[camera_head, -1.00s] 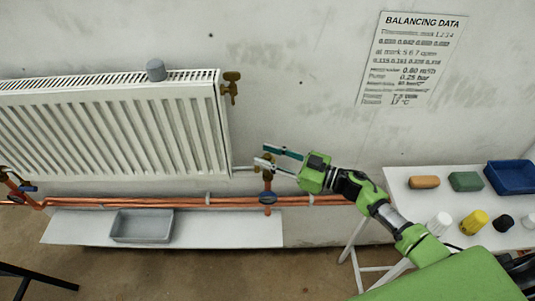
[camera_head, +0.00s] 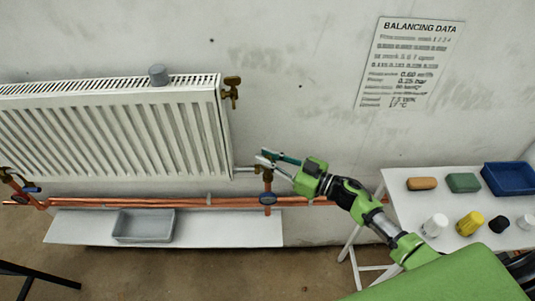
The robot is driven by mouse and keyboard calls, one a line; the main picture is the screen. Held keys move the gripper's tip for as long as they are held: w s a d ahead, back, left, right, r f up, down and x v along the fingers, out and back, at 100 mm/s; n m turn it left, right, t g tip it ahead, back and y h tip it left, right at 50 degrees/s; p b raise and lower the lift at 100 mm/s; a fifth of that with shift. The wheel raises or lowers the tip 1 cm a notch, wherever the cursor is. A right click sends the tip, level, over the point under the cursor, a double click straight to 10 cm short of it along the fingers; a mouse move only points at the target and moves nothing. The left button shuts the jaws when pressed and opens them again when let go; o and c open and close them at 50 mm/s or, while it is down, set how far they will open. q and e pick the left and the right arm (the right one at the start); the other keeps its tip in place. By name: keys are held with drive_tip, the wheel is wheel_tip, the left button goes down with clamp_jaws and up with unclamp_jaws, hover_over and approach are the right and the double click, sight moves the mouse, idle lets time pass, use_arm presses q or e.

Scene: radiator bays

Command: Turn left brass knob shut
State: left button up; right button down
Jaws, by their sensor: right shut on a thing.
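A brass knob (camera_head: 266,172) sits on the valve at the lower right end of the white radiator (camera_head: 120,135), above a blue-ringed fitting (camera_head: 268,198) on the copper pipe. My green right gripper (camera_head: 268,158) comes in from the right, and its fingers are shut on this knob, partly hiding it. The knob's turned position is too small to tell. Another brass valve (camera_head: 6,174) shows at the far left edge, by the radiator's lower left, with no gripper near it. My left gripper is not in view.
Copper pipes (camera_head: 100,203) run below the radiator. A grey tray (camera_head: 145,225) rests on a white shelf (camera_head: 255,230). A white table (camera_head: 400,205) at right holds caps, blocks and a blue bin (camera_head: 511,178). A brass fitting (camera_head: 231,88) is at the radiator's upper right.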

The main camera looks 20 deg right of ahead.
drive_tip(key=shift+s+r+m+t+h+p, duration=0.1)
drive_tip(key=shift+r+m+t+h+p, duration=0.1)
drive_tip(key=shift+m+t+h+p, duration=0.7)
drive_tip(key=shift+f+m+t+h+p, duration=0.15)
drive_tip(key=shift+m+t+h+p, duration=0.2)
drive_tip(key=shift+m+h, duration=0.5)
drive_tip(key=shift+f+m+t+h, duration=0.1)
drive_tip(key=shift+m+t+h, duration=0.45)
drive_tip(key=shift+h, duration=0.6)
drive_tip(key=shift+m+t+h+b, duration=0.3)
drive_tip(key=shift+m+h, duration=0.4)
drive_tip(key=shift+h, duration=0.8)
drive_tip(key=c, duration=2)
unclamp_jaws()
drive_tip(key=shift+o, duration=0.2)
drive_tip(key=shift+d, duration=0.1)
